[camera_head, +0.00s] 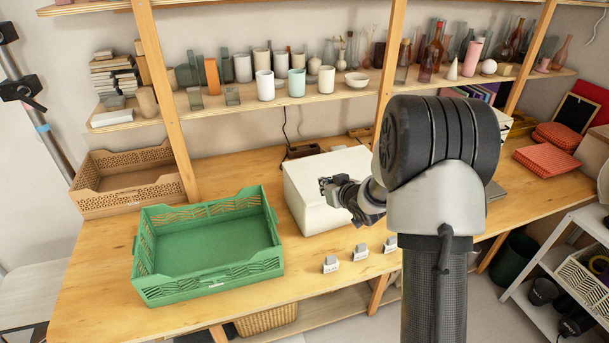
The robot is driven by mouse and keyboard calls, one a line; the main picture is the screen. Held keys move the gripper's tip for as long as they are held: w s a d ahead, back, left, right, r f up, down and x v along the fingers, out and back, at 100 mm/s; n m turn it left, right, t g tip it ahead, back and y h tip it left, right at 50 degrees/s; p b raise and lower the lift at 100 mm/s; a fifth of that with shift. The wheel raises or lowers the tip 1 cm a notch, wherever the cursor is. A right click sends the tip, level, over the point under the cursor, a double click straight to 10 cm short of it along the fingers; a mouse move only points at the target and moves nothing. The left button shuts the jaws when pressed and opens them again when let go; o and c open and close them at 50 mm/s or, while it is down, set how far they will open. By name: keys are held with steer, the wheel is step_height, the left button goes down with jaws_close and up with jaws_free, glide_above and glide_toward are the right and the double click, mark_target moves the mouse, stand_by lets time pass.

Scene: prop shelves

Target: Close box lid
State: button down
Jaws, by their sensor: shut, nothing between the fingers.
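A white box (306,211) stands on the wooden table in the middle of the view. Its lid (312,165) looks down over the top, but I cannot tell whether it is fully flush, as my arm covers the right side of the box. My gripper (323,184) is shut and empty. It is at the upper front part of the box, over or against the lid; I cannot tell whether it touches.
An empty green crate (210,285) stands left of the box, with a tan crate (128,205) behind it. Several small grey-white blocks (331,265) sit along the front edge. Shelves of vases and cups rise behind. Red folded cloths (550,160) lie at the right.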

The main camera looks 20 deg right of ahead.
steer(key=f+b, duration=0.1)
steer(key=f, duration=0.2)
steer(key=d+f+b, duration=0.1)
steer(key=f, duration=0.1)
steer(key=shift+s+b, duration=0.3)
steer(key=shift+s, duration=0.1)
steer(key=shift+s+f+b, duration=0.2)
steer(key=shift+f+b, duration=0.45)
steer(key=shift+f, duration=0.3)
steer(key=shift+s+f, duration=0.1)
steer(key=shift+f, duration=0.1)
